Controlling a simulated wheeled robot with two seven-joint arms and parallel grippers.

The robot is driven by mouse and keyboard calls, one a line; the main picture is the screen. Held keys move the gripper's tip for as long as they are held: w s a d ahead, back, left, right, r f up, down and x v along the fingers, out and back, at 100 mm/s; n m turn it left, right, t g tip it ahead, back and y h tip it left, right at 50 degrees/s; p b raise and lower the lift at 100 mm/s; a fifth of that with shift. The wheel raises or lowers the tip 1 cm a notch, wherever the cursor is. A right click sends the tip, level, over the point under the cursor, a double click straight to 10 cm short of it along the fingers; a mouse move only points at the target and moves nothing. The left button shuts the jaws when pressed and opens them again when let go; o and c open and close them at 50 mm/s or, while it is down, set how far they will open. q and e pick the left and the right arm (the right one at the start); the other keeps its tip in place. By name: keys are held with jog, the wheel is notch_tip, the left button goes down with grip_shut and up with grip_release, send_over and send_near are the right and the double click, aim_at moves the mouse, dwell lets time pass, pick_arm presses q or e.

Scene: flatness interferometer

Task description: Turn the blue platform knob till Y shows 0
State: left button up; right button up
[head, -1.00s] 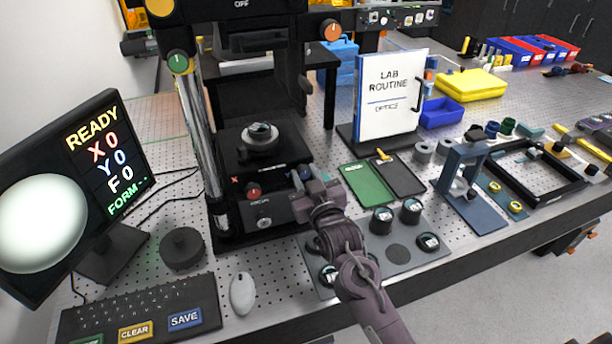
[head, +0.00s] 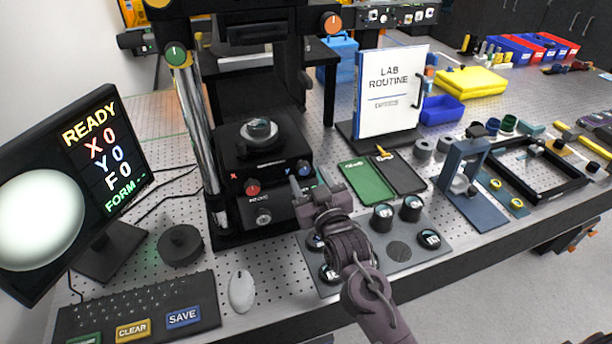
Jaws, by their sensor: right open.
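The blue platform knob (head: 304,167) sits on the right of the black platform's front face, beside the red knob (head: 253,189) on the left. My right gripper (head: 298,190) is open, just in front of and below the blue knob, apart from it as far as I can see. The screen (head: 100,150) at the left reads READY, X 0, Y 0, F 0 and FORM with dashes, with a plain pale disc beside the text. My left gripper is not in view.
A grey mat (head: 425,259) with several dark round pieces lies under and right of my right arm. A green and black folder (head: 368,182) lies behind it. The keyboard (head: 130,305), mouse (head: 241,292) and black puck (head: 181,246) are at the front left.

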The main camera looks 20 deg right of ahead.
jog(key=s+b, duration=0.1)
jog(key=s, duration=0.4)
jog(key=shift+d, duration=0.1)
dwell(1.7)
jog(key=s+f+g, duration=0.2)
jog(key=f, duration=0.1)
jog(key=s+f+g, duration=0.2)
jog(key=s+f, duration=0.1)
jog(key=s+f+g, duration=0.2)
jog(key=f+g, duration=0.1)
jog(key=shift+s+f+y, duration=0.1)
jog(key=shift+s+y, duration=0.2)
jog(key=s+d+f+g+h, duration=0.1)
jog(key=s+f+g, duration=0.1)
jog(key=s+g, duration=0.3)
jog(key=s+d+f+g, duration=0.1)
jog(key=s+f+g, duration=0.1)
jog(key=s, duration=0.6)
notch_tip(320, 180, down, 33)
jog(key=s+g+b, duration=0.2)
jog(key=s, duration=0.1)
jog(key=s+d+f+g+b, duration=0.1)
jog(key=s+d+f, duration=0.2)
jog(key=s+f, duration=1.5)
jog(key=shift+s+d+f, duration=0.15)
jog(key=shift+s+f, duration=0.1)
jog(key=shift+s, duration=0.1)
